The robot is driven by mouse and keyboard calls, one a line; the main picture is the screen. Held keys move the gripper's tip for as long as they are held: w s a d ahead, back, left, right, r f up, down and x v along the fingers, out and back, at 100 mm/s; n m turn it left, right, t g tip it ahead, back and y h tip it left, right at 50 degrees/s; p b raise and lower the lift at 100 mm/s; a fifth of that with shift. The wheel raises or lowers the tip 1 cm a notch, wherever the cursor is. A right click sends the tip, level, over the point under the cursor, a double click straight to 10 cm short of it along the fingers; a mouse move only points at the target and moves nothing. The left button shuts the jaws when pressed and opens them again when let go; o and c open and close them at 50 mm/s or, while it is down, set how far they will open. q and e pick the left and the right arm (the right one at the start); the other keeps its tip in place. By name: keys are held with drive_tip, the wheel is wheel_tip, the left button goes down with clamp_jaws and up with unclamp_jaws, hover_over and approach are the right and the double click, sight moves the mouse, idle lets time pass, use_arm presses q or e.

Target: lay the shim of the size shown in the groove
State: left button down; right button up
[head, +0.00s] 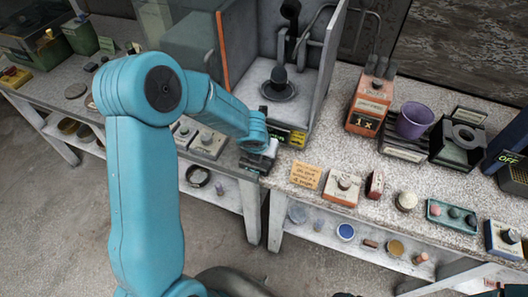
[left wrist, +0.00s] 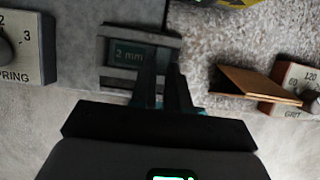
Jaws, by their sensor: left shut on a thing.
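In the left wrist view a grey metal block (left wrist: 112,84) carries a dark display (left wrist: 129,54) reading "2 mm". Its groove cannot be made out clearly. My left gripper (left wrist: 168,78) has its narrow dark fingers close together over the right part of this block. It is shut on a thin piece, taken as the shim, which the fingers mostly hide. In the head view my left gripper (head: 259,153) is at the bench's front edge, just below the booth. The block there is largely hidden by the gripper. My right gripper is not in view.
An orange note card (head: 306,175) stands just right of the block, near a grit dial box (head: 341,188). A spring dial box (head: 207,144) is to the left. The grey booth (head: 328,90) rises behind. A purple cup (head: 414,120) and several small items occupy the right bench.

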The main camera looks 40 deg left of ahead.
use_arm(q)
drive_tip(key=shift+f, duration=0.2)
drive_tip(key=c, duration=1)
unclamp_jaws()
drive_tip(key=shift+c, duration=0.2)
drive_tip(key=shift+r, duration=0.15)
drive_tip(key=shift+r+p, duration=1.9)
drive_tip(key=shift+p, duration=0.05)
